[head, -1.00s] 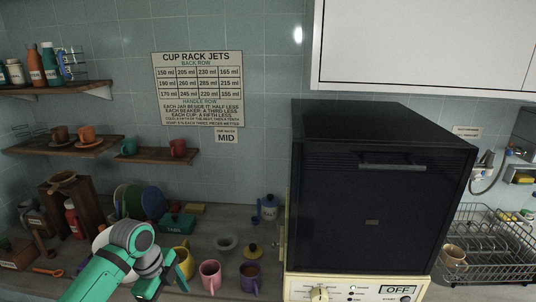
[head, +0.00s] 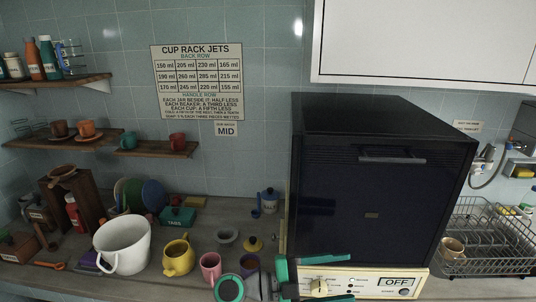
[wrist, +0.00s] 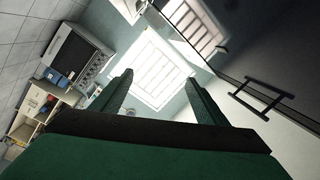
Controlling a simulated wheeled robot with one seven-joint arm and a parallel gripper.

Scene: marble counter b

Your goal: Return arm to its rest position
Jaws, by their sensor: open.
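My arm runs in at the bottom middle of the head view, with my gripper (head: 345,279) low in front of the dark machine's cream control panel. Its green fingers point right and stand apart with nothing between them. In the wrist view, my gripper (wrist: 160,92) also shows two separated green fingers with empty space between, facing a bright window. I cannot tell how far the fingers are from the panel.
The dark machine (head: 370,200) stands right of middle, its panel reading OFF. A large white mug (head: 122,245), yellow pot (head: 178,258), pink mug (head: 210,266) and purple mug (head: 249,262) stand left of my gripper. A dish rack (head: 490,245) is at right.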

